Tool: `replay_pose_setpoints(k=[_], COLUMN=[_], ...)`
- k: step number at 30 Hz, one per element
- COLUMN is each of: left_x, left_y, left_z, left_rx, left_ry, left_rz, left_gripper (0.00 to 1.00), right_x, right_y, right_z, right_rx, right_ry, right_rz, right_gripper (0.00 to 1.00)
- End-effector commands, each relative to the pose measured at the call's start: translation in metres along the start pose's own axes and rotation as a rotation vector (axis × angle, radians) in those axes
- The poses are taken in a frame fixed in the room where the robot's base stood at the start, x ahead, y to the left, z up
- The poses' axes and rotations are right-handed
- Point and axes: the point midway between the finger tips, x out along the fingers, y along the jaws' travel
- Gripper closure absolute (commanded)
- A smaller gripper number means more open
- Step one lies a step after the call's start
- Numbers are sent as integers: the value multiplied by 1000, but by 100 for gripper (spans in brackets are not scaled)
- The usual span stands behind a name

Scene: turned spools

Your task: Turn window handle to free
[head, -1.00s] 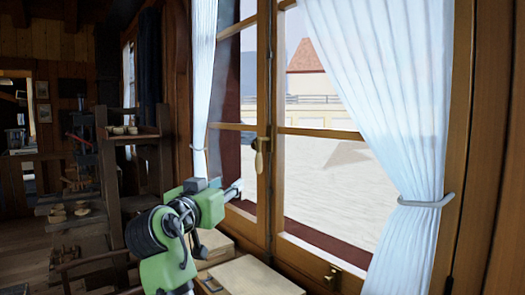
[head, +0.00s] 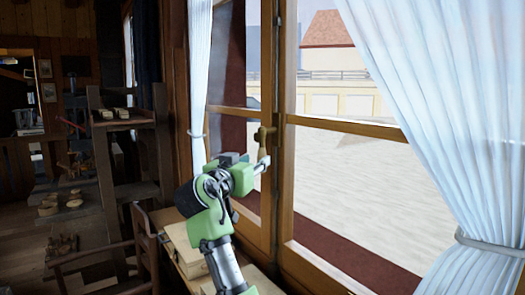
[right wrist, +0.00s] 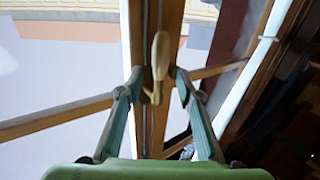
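The window handle (head: 263,133) is a small brass and wood lever on the middle upright of the wooden window (head: 284,185). In the head view its grip hangs downward. My right gripper (head: 264,164) is just below and beside it. In the right wrist view the pale handle (right wrist: 160,55) stands between the two fingertips of my right gripper (right wrist: 158,80). The fingers are apart, with a gap on each side of the handle, so no grip shows. How deep the handle lies between the fingers is hard to tell. My left gripper is not in view.
White curtains hang at left (head: 197,80) and right (head: 450,110) of the window. A wooden box (head: 186,250) stands below my right arm. A wooden chair (head: 110,255) and a shelf with turned pieces (head: 120,118) stand to the left.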

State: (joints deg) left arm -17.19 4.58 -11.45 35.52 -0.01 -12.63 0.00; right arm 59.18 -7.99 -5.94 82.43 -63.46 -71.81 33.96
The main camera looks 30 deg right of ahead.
Motion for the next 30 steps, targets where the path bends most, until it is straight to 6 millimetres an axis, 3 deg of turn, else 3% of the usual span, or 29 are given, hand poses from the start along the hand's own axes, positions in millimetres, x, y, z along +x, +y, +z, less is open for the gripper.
replay_pose_setpoints(k=[3,9,22,23,27,30], left_x=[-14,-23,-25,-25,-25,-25], left_y=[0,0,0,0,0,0], left_z=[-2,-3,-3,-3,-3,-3], left_rx=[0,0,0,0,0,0], left_ry=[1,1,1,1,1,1], left_rz=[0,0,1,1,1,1], left_gripper=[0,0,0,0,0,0], right_x=[26,54,65,65,65,65], right_y=[0,0,0,0,0,0], right_z=[-5,-3,0,0,0,0], right_rx=[-2,-1,2,2,2,1], right_ry=[1,1,1,1,1,1], right_rz=[2,1,-1,-1,-1,-1], right_gripper=[67,67,67,69,100,100])
